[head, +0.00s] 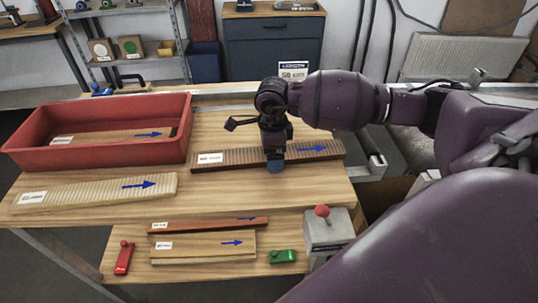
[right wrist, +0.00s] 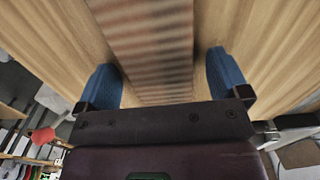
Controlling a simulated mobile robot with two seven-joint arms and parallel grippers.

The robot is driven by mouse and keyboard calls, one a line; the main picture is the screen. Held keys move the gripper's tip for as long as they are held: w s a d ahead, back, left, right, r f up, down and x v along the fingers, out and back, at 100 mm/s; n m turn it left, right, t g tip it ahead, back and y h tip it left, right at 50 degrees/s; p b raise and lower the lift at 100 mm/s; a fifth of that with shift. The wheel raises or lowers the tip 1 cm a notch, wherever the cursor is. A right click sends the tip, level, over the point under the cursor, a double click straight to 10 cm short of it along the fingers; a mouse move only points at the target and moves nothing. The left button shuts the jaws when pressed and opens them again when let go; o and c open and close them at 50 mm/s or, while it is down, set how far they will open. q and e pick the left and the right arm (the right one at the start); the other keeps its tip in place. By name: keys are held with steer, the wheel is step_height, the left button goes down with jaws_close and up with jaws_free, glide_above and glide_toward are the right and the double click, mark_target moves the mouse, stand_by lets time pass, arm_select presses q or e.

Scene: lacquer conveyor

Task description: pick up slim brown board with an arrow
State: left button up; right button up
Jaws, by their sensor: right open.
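A brown ribbed board (head: 232,160) with a white label and a blue arrow lies across the upper worktop. My right gripper (head: 275,163) is over its middle, pointing down, and hides part of it. In the right wrist view the open blue fingers (right wrist: 166,82) stand on either side of the ribbed board (right wrist: 150,45), with gaps at both sides. Whether the fingertips reach down to the board's level I cannot tell. A narrower reddish-brown board (head: 205,226), also with a label and blue arrow, lies on the lower shelf. My left gripper is not in view.
A red bin (head: 95,150) at the left holds another arrow board. A pale ribbed board (head: 95,192) lies at the worktop's front left. A light board (head: 200,248), a red block (head: 124,257), a green block (head: 282,256) and a red-knobbed box (head: 325,232) are at the front.

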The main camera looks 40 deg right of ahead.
steer(key=shift+c, duration=0.2)
steer(key=shift+r, duration=0.1)
steer(key=c, duration=1.2)
steer(key=shift+o, duration=0.2)
